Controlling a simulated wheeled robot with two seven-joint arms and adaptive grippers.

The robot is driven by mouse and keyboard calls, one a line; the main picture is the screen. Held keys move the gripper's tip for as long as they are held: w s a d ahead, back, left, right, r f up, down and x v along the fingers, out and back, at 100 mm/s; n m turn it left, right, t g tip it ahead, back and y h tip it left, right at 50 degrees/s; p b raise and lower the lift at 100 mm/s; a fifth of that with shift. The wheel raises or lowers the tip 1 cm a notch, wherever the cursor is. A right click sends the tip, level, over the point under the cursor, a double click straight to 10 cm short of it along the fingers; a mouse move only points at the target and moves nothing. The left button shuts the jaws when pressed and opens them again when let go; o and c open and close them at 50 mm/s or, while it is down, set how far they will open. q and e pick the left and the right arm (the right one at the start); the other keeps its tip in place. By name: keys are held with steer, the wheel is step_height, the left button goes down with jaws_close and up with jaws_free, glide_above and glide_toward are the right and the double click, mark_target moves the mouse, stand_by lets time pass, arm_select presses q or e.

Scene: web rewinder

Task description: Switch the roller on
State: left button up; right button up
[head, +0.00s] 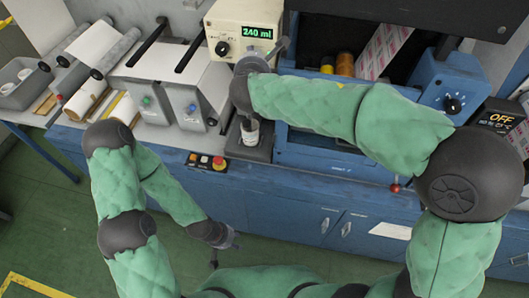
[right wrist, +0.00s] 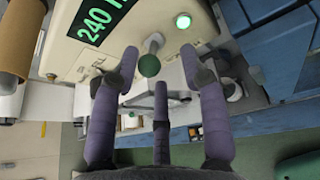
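A panel reading OFF (head: 500,119) sits at the far right, beside a blue housing with a black dial (head: 453,105). A cream box with a green 240 ml display (head: 262,32) and black knob (head: 222,48) stands at the top centre; its display also shows in the right wrist view (right wrist: 98,20). My right gripper (head: 272,50) is at this box. A green lit button (right wrist: 183,50) is beyond. My left gripper (head: 225,250) hangs low before the cabinet, fingers apart.
A red stop button (head: 219,163) sits on a small panel at the bench front. A small bottle (head: 250,131) stands below my right wrist. Rolls (head: 88,97) and a grey tray (head: 22,83) lie at the left. A printed web (head: 385,50) runs behind my right arm.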

steer(key=s+f+t+b, duration=0.2)
steer(key=s+t+b, duration=0.2)
steer(key=s+b, duration=0.75)
step_height(320, 180, down, 24)
steer(key=w+d+m+g, duration=0.2)
steer(key=m+g, duration=0.1)
steer(key=g, duration=0.4)
steer(key=shift+f+m+g, duration=0.15)
steer(key=shift+m+g, duration=0.15)
steer(key=shift+g, duration=0.1)
stand_by(0.4)
steer(key=shift+s+d, duration=0.1)
